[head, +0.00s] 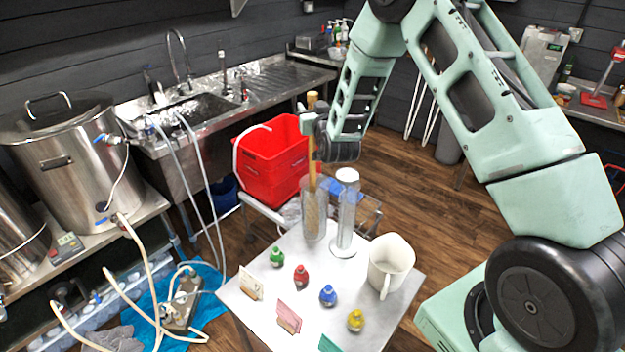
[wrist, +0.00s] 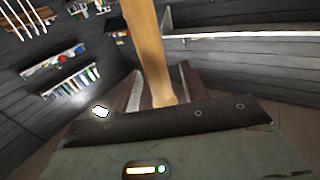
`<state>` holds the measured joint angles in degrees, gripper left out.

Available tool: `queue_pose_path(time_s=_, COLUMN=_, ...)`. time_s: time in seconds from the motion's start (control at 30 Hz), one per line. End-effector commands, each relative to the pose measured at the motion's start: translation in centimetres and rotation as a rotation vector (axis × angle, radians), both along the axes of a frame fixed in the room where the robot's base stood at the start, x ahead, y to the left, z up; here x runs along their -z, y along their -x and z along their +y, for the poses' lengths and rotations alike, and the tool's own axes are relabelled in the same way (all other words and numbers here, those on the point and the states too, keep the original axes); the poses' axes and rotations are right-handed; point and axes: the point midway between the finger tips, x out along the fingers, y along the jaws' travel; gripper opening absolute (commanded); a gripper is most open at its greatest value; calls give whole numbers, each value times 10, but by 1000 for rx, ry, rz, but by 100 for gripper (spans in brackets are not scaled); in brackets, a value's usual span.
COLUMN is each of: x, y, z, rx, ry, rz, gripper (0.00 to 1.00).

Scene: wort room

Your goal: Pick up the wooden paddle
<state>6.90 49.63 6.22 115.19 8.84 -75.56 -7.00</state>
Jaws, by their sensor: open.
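The wooden paddle (head: 312,160) stands nearly upright in a clear cylinder (head: 314,225) on the small metal table, its handle rising above the rim. My gripper (head: 312,128) is at the upper handle, above the cylinder. In the wrist view the paddle handle (wrist: 150,50) runs down between the two fingers of my gripper (wrist: 155,88), and its end shows near the palm. The jaws are open around the handle. The paddle's lower part shows through the cylinder wall.
A second clear cylinder with a white top (head: 346,215) stands close right of the paddle's cylinder. A white pitcher (head: 390,264) and several small coloured bottles (head: 328,295) share the table (head: 270,310). A red crate (head: 270,160) is behind. A steel kettle (head: 75,165) stands left.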

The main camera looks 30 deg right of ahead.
Motion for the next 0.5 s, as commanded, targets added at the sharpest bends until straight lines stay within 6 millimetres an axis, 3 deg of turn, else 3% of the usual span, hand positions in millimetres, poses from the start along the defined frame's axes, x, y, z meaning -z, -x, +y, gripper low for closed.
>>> queue_pose_path(time_s=0.1, x=0, y=0, z=0, rx=0, ry=0, rz=0, gripper=44)
queue_pose_path(time_s=0.27, x=0, y=0, z=0, rx=0, ry=0, rz=0, gripper=2)
queue_pose_path(time_s=0.5, x=-1, y=0, z=0, rx=0, ry=0, rz=-2, gripper=0)
